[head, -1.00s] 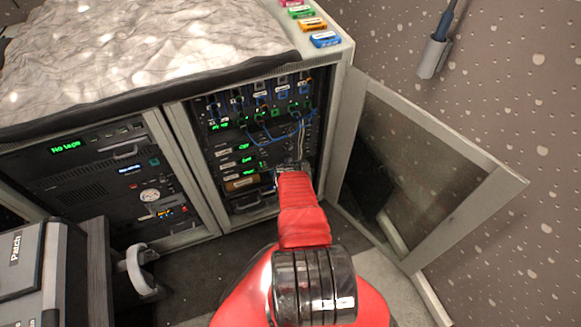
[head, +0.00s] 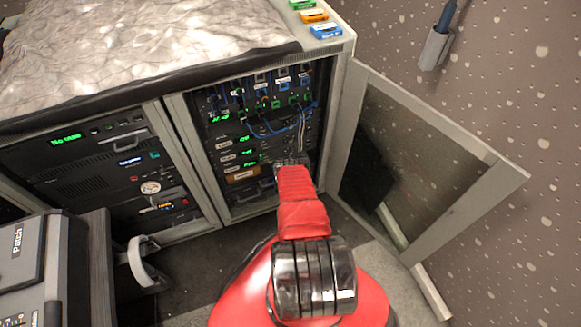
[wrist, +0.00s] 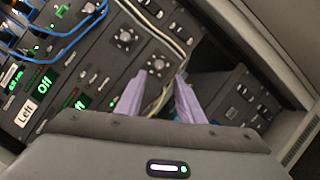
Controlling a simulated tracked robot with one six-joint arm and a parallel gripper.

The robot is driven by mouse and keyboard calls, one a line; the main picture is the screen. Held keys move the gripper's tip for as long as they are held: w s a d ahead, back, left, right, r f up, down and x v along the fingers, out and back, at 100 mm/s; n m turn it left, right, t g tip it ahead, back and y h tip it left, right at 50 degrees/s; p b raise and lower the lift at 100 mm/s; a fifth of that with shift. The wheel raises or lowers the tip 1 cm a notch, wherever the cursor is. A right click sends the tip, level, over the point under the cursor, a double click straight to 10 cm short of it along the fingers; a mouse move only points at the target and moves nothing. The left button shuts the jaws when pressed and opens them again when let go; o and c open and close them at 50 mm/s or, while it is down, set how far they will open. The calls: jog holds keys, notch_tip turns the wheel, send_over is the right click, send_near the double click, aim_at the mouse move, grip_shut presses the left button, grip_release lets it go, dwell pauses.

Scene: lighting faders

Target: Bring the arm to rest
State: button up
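My red arm (head: 303,215) reaches forward to the open equipment rack (head: 240,180). My gripper is at the far end of the arm, and in the head view the arm mostly hides it. In the wrist view my gripper (wrist: 161,77) shows two pale purple fingers with a gap between them. Pale cables and part of the rack front show through the gap. No object is clearly held. The fingers point at the rack's lower panels, and I cannot tell whether they touch anything.
The rack's glass door (head: 410,165) stands open to the right. Blue patch cables (head: 270,127) hang across the rack's upper part. A second rack (head: 120,170) is on the left. A grey case marked Patch (head: 22,250) is at the lower left. Floor shows between them.

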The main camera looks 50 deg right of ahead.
jog(key=shift+s+a, duration=0.2)
dwell(0.6)
